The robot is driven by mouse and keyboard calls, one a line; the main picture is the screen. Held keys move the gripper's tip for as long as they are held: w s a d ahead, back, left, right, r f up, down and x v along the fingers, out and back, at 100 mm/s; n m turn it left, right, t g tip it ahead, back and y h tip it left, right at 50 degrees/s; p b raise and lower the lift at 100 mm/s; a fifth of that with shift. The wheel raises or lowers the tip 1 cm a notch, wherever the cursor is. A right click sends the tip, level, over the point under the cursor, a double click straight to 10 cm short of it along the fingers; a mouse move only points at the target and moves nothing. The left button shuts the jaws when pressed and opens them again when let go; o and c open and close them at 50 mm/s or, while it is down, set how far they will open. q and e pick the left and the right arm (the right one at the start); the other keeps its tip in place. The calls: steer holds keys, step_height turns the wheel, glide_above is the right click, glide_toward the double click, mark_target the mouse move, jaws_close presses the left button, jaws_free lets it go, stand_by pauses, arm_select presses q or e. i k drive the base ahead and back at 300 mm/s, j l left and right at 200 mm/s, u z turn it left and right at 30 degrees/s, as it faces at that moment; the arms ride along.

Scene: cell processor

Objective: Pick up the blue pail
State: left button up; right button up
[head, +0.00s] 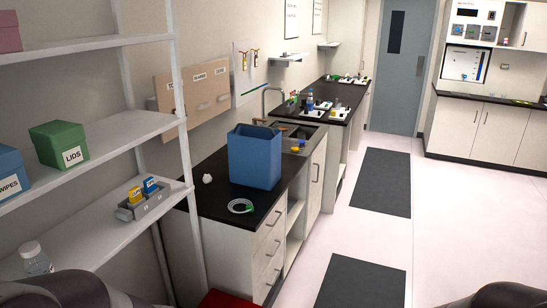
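A blue pail (255,158) stands upright on the black counter in the middle of the head view. It looks like a square bin, slightly wider at the top, and its inside is mostly hidden. Nothing is touching it from my side. Dark rounded parts of my arms show at the bottom left and bottom right edges. Neither of my grippers can be seen, so their state is hidden.
The black counter (215,204) carries a coiled cable (241,206) and a small white item (207,178) near the pail. A sink with a faucet (272,95) is behind. White shelves (110,213) stand at left. The floor at right (440,215) is clear.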

mark_target(255, 152)
steer(key=i+l+u, duration=0.1)
steer(key=i+l, duration=0.55)
steer(key=i+l+u, duration=0.15)
steer(key=i+l, duration=0.15)
steer(key=l, duration=0.2)
steer(key=i+l, duration=0.25)
steer(key=l, duration=0.15)
steer(key=i+l+u, duration=0.15)
steer(key=i+l, duration=0.15)
steer(key=l, duration=0.15)
steer(key=i+l, duration=0.25)
steer(key=l, duration=0.2)
steer(key=i+u, duration=0.05)
